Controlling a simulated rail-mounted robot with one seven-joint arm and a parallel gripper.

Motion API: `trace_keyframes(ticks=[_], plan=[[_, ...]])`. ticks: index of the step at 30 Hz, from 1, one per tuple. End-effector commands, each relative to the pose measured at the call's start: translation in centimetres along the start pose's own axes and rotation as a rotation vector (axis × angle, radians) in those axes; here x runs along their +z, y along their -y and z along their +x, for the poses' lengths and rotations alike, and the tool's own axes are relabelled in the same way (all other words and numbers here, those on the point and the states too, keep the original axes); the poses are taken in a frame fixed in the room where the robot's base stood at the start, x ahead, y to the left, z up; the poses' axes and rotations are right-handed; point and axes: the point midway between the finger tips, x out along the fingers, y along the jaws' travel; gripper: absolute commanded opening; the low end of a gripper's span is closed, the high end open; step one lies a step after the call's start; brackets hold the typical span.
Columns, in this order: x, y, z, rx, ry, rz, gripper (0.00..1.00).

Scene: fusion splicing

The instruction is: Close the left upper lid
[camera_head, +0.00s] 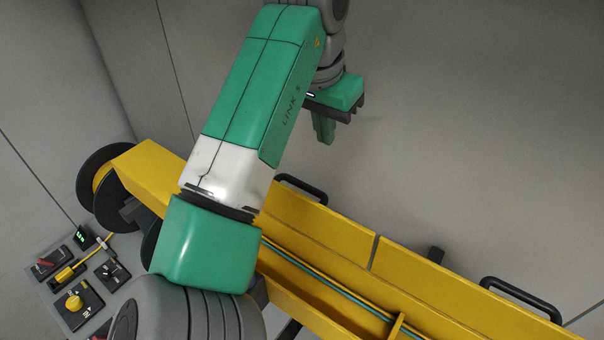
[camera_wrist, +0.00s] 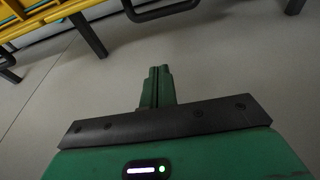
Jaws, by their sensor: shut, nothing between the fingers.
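The left upper lid (camera_head: 325,232) is a long yellow panel with a black handle (camera_head: 302,188) on its far edge. It lies swung outward beside the yellow trough, and the green cable (camera_head: 320,275) inside shows uncovered. My arm hides its left end. My gripper (camera_head: 323,138) hangs beyond the lid's far edge, apart from it, above and right of the handle in the picture. In the wrist view the green fingers (camera_wrist: 157,72) are together with nothing between them. A black handle (camera_wrist: 160,12) shows ahead of them at the top; I cannot tell which lid it belongs to.
A right yellow lid (camera_head: 455,295) with its own black handle (camera_head: 522,298) lies past a narrow gap. Black reels (camera_head: 100,185) and a control panel (camera_head: 85,285) stand at left. Dark legs (camera_wrist: 90,38) support the trough. Bare grey floor (camera_wrist: 225,60) surrounds my gripper.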

Motion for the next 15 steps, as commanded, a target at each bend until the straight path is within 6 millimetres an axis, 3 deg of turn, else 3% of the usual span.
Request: trace_keyframes(ticks=[5, 15], plan=[[0.0, 0.0, 0.9, 0.000, 0.000, 0.000, 0.00], [-0.1, 0.0, 7.8, 0.001, -0.001, 0.000, 0.00]])
